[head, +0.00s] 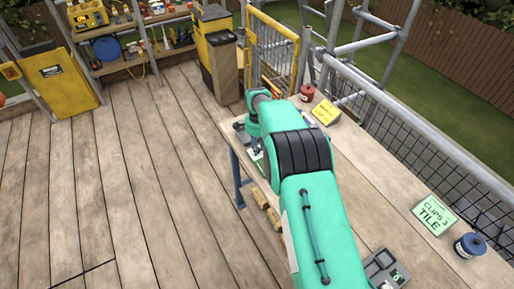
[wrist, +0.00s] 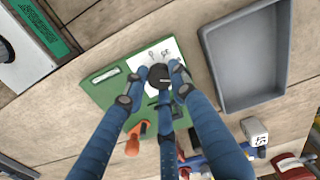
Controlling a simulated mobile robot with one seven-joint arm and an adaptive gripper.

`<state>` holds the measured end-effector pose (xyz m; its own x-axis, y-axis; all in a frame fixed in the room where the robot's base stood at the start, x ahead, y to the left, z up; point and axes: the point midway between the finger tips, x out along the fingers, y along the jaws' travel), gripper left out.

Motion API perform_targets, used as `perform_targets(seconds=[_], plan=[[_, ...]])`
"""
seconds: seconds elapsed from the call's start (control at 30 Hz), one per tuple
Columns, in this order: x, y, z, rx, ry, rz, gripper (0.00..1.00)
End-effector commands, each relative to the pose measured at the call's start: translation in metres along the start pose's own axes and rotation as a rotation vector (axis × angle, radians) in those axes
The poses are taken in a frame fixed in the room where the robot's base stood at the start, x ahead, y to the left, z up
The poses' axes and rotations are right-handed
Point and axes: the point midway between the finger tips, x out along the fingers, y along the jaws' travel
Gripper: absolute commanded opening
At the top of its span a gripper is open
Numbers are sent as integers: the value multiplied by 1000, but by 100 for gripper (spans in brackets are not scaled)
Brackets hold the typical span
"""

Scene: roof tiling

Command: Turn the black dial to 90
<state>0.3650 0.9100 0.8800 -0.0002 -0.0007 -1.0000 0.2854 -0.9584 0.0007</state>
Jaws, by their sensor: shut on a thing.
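The black dial (wrist: 160,77) sits on a white plate (wrist: 140,88) with small printed marks, which are too small to read. The plate lies on a green board (wrist: 98,92) on the wooden bench. My gripper (wrist: 159,72) comes down over the board, its blue fingers on both sides of the dial and shut on it. The dial's angle cannot be told. In the head view my arm reaches over the bench (head: 375,155) and my gripper (head: 254,150) is small and partly hidden at the bench's far left end; the dial cannot be made out there.
In the wrist view, a grey tray (wrist: 212,60) lies right of the board. An orange-handled tool (wrist: 133,140) lies at the board's lower edge, and a grey-white block (wrist: 254,128) lies below the tray. In the head view, a red pot (head: 307,92) and a railing stand beyond.

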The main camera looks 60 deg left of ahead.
Motion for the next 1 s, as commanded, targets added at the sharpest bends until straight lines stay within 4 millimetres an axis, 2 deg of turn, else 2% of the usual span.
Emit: perform_targets(seconds=[0.5,0.53,0.6,1.0], plan=[[-1,-1,0,28,1,-2,0],[-1,-1,0,28,1,-2,30],[-1,-1,0,28,1,-2,44],[-3,0,0,28,1,-1,45]])
